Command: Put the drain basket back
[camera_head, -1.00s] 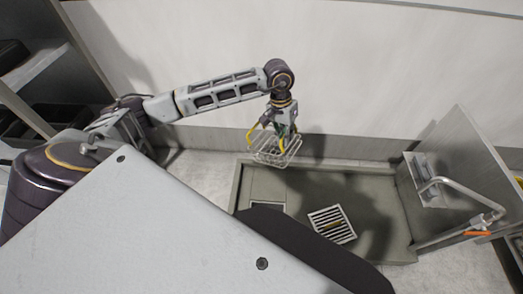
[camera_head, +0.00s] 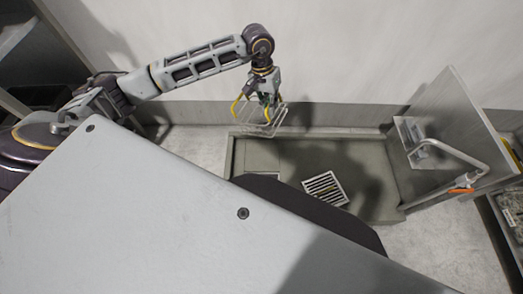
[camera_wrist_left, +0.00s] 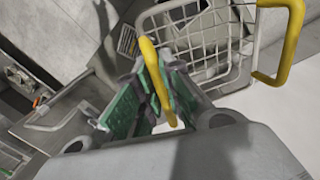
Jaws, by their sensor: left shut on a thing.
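The drain basket (camera_head: 264,129) is a pale wire basket with yellow handles. It hangs under my left gripper (camera_head: 264,98), above the back left edge of the floor basin (camera_head: 232,155). In the left wrist view the basket's wire mesh (camera_wrist_left: 205,40) fills the upper right, and the green-padded fingers of my left gripper (camera_wrist_left: 160,95) are shut on one yellow handle (camera_wrist_left: 150,60). A slotted metal grate (camera_head: 325,188) lies tilted on the basin floor. A pale-edged spot left of the grate is mostly hidden by my body. My right gripper is out of view.
A metal panel (camera_head: 455,125) stands at the basin's right end, with a bent pipe (camera_head: 450,150) and an orange lever (camera_head: 461,190) beside it. The wall (camera_head: 340,60) is close behind the basin. Shelving stands at the far left.

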